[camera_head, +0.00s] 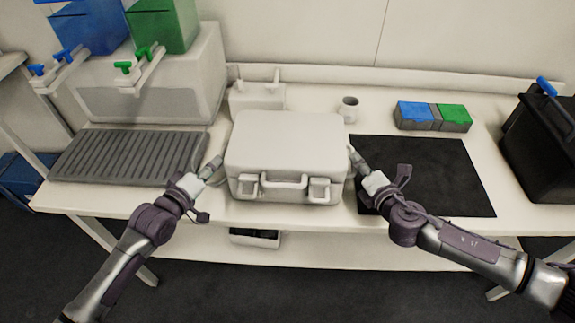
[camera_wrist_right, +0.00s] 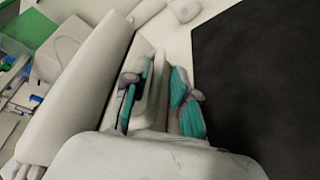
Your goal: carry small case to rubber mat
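The small case (camera_head: 288,143) is a closed white case with a front handle and two latches. It lies flat on the bench, left of the black rubber mat (camera_head: 440,172), with its right side close to the mat's left edge. My left gripper (camera_head: 213,167) is at the case's left side; its finger gap is too small to tell. My right gripper (camera_head: 356,158) is at the case's right side. In the right wrist view its teal finger pads (camera_wrist_right: 160,98) stand apart on either side of a pale side part of the case, with a gap visible beside the right pad.
A grey ribbed tray (camera_head: 130,157) lies at the left, before a white unit with blue and green containers. A small cup (camera_head: 348,108) and blue and green blocks (camera_head: 433,116) stand at the back. A black bin (camera_head: 540,145) stands at the right. The mat is bare.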

